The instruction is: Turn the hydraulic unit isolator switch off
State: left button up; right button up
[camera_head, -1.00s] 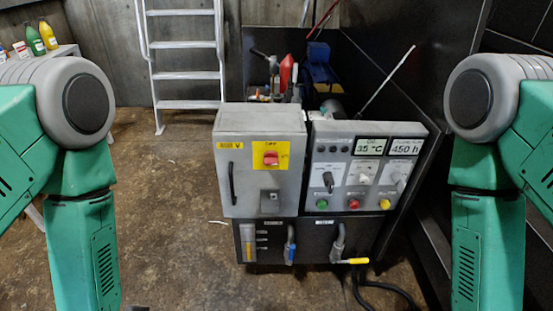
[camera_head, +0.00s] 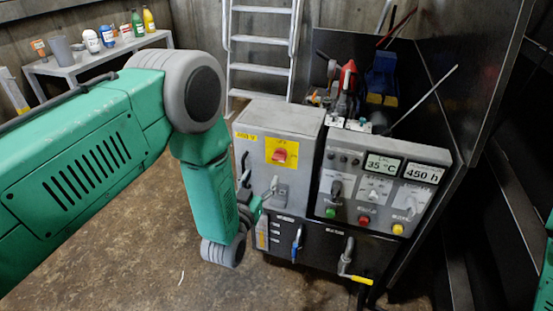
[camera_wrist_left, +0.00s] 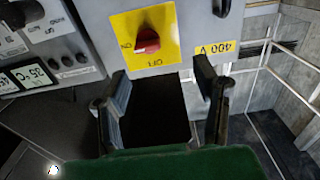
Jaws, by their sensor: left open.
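The isolator switch is a red knob (camera_head: 281,155) on a yellow plate (camera_head: 293,145) on the grey cabinet's front. In the left wrist view, which is upside down, the red knob (camera_wrist_left: 147,41) sits on the yellow plate (camera_wrist_left: 168,22), with OFF printed below it and ON at its left. My left gripper (camera_head: 258,184) is in front of the cabinet, below the switch; its fingers are apart and empty. In the left wrist view the open gripper (camera_wrist_left: 162,82) points toward the plate, with no contact visible. My right gripper is out of view.
A control panel (camera_head: 384,185) with displays, knobs and buttons adjoins the cabinet (camera_head: 262,124) on the right. Valves, one with a yellow handle (camera_head: 356,278), are below. A ladder (camera_head: 262,38) and a table (camera_head: 98,62) with bottles stand behind. Open floor lies in front at left.

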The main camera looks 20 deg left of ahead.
aim_at(283, 160)
pick_arm(q)
jog(key=w+d, duration=0.1)
jog(key=w, duration=0.1)
jog(key=w+d, duration=0.1)
jog(key=w, duration=0.2)
jog(key=w+d+b, duration=0.1)
jog(key=w, duration=0.2)
jog(key=shift+d+r, duration=0.4)
jog(key=shift+w+a+f, duration=0.15)
jog(key=shift+w+a, duration=0.4)
jog(key=shift+w+a+f, duration=0.15)
jog(key=shift+w+a, duration=0.35)
jog(key=shift+a, duration=0.05)
jog(key=shift+w+a+f, duration=0.1)
jog(key=shift+a, duration=0.05)
jog(key=shift+d, duration=0.3)
jog(key=shift+s+d+r, duration=0.2)
jog(key=shift+d+r, duration=0.15)
jog(key=shift+d, duration=0.25)
jog(key=c, duration=1.1)
jog(key=shift+a+f, duration=0.1)
jog(key=shift+a, duration=0.3)
jog(key=shift+c, duration=0.3)
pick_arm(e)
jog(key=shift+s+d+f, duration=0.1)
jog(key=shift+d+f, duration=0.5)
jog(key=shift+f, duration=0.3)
